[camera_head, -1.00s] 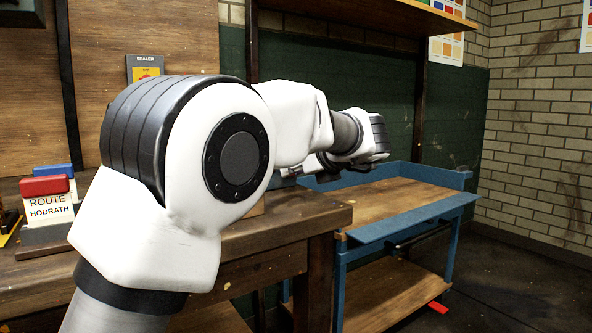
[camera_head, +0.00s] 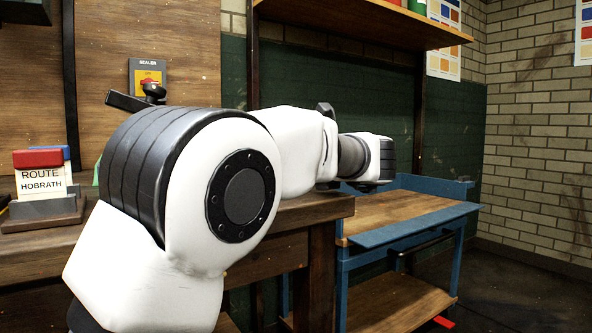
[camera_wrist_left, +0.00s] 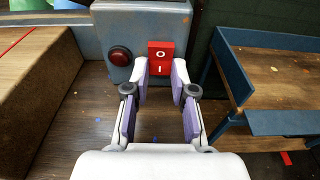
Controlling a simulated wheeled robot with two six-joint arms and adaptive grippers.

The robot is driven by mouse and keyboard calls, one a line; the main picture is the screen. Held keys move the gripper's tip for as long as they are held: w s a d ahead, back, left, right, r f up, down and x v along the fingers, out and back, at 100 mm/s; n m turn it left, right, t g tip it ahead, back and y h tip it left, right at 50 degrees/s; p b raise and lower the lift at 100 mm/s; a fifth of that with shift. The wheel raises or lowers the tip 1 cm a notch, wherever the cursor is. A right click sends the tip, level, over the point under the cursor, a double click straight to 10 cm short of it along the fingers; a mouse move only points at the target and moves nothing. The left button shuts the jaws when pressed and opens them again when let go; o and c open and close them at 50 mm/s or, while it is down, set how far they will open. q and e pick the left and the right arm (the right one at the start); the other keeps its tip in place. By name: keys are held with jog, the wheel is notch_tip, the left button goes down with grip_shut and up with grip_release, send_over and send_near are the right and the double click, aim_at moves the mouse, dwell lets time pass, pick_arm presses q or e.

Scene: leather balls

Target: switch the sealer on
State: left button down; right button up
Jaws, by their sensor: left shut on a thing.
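In the left wrist view a grey-blue housing (camera_wrist_left: 108,22) stands on the wooden bench. Its front carries a red switch (camera_wrist_left: 154,68) marked O above and I below. A round dark red button or lamp (camera_wrist_left: 120,56) is to the left of the switch. In the head view a SEALER sign (camera_head: 148,78) hangs on the back board, with a black bar and knob (camera_head: 150,93) in front. My left arm hides the switch and gripper there. My right gripper is not in view.
A blue cart with a wooden top (camera_head: 400,207) stands right of the bench (camera_head: 285,222); it also shows in the wrist view (camera_wrist_left: 275,85). Label holders reading ROUTE HOBRATH (camera_head: 42,180) stand at the left. A shelf (camera_head: 365,20) runs above.

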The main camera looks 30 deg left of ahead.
pick_arm(q)
jog(key=c, duration=1.2)
grip_release()
jog(key=shift+c, duration=0.2)
jog(key=v, duration=1.2)
jog(key=shift+f, duration=0.1)
jog(key=shift+w, duration=0.1)
